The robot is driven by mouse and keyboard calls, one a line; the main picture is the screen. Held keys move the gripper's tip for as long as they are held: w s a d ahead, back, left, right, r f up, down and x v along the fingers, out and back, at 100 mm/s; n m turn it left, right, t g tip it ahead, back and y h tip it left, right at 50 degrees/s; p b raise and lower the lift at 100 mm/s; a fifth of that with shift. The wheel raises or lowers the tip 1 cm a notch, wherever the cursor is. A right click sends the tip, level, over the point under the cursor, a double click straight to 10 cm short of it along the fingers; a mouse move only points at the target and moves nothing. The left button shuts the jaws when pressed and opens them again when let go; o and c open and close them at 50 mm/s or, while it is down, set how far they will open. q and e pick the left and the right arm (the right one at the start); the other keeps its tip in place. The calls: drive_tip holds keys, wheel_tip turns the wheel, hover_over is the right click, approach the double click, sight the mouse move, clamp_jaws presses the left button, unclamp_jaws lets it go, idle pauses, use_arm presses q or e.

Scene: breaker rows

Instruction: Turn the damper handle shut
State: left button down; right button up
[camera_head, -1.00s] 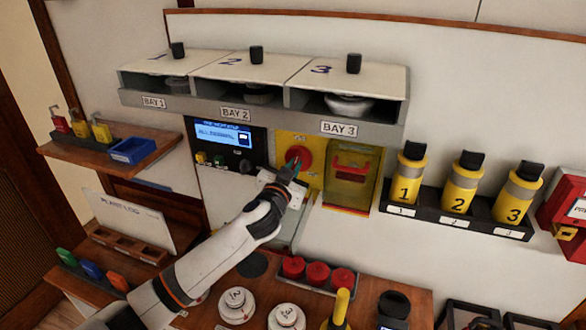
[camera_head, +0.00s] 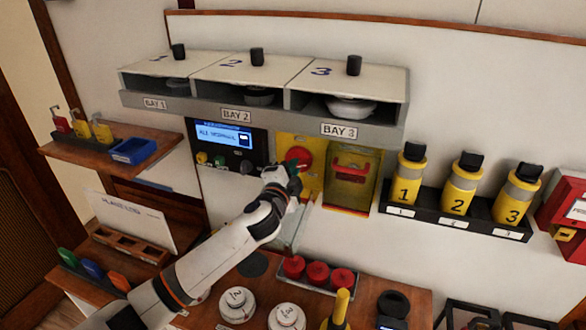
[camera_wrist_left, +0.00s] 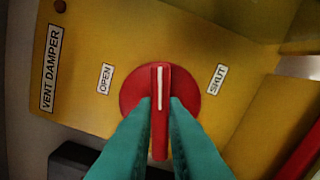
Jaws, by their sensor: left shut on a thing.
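The red round damper handle (camera_wrist_left: 159,80) sits on a yellow panel (camera_wrist_left: 100,45) marked VENT DAMPER. A white line on its raised grip points up in the left wrist view, between the OPEN label (camera_wrist_left: 105,79) on the left and the SHUT label (camera_wrist_left: 217,79) on the right. My left gripper (camera_wrist_left: 160,105) is shut on the handle's grip, one teal finger on each side. In the head view the handle (camera_head: 299,156) shows just above my left gripper (camera_head: 292,172). My right gripper is not in view.
A display panel (camera_head: 222,140) is left of the handle, and a yellow box (camera_head: 348,185) with a red bar is close on its right. The bay shelf (camera_head: 260,118) overhangs above. Numbered yellow canisters (camera_head: 460,185) stand further right. Red knobs (camera_head: 317,274) sit on the bench below.

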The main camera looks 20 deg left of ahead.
use_arm(q)
drive_tip(key=shift+m, duration=1.9)
drive_tip(key=c, duration=1.5)
unclamp_jaws()
